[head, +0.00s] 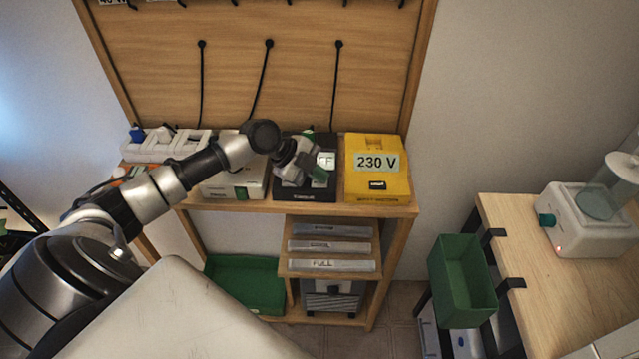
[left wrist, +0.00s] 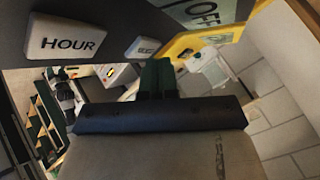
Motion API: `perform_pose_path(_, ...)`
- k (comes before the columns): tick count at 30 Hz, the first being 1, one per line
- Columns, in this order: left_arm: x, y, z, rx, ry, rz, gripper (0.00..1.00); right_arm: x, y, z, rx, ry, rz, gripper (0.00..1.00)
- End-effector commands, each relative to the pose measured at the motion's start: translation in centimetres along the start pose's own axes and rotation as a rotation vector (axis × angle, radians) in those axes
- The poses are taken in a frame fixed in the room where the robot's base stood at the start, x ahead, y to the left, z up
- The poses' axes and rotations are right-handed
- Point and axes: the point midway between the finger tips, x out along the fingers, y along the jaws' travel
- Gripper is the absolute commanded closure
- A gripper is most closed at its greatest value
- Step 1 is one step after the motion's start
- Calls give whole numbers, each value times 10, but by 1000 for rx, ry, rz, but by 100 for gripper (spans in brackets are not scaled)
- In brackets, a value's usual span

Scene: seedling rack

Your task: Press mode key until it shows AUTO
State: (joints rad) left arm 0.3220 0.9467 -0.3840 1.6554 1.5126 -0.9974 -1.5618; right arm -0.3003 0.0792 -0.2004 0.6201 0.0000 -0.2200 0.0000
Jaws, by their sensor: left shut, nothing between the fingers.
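The black timer box (head: 322,190) stands on the shelf of the wooden rack, left of the yellow 230 V box. Its pale display (head: 326,159) is partly covered by my gripper. In the left wrist view the display (left wrist: 205,13) reads OFF. A white HOUR key (left wrist: 64,40) and a second white key (left wrist: 141,47) show below it; I cannot read the second key's label. My left gripper (head: 319,173) is shut and empty, with green fingertips, over the timer's front. In the left wrist view its fingertips (left wrist: 157,78) are close to the second key; contact cannot be told.
The yellow 230 V box (head: 379,185) stands close on the right, and a white box (head: 232,188) on the left. Black cords (head: 268,70) hang on the back board. A side table (head: 560,300) with a green bin (head: 462,285) is at right.

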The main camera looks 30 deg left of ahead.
Motion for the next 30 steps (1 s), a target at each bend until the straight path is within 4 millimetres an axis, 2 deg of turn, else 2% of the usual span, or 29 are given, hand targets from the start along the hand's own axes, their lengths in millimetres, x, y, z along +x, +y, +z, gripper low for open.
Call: perform_pose_path(30,5,4,3,0,0,1,100,6,1,1,0,0,2,36)
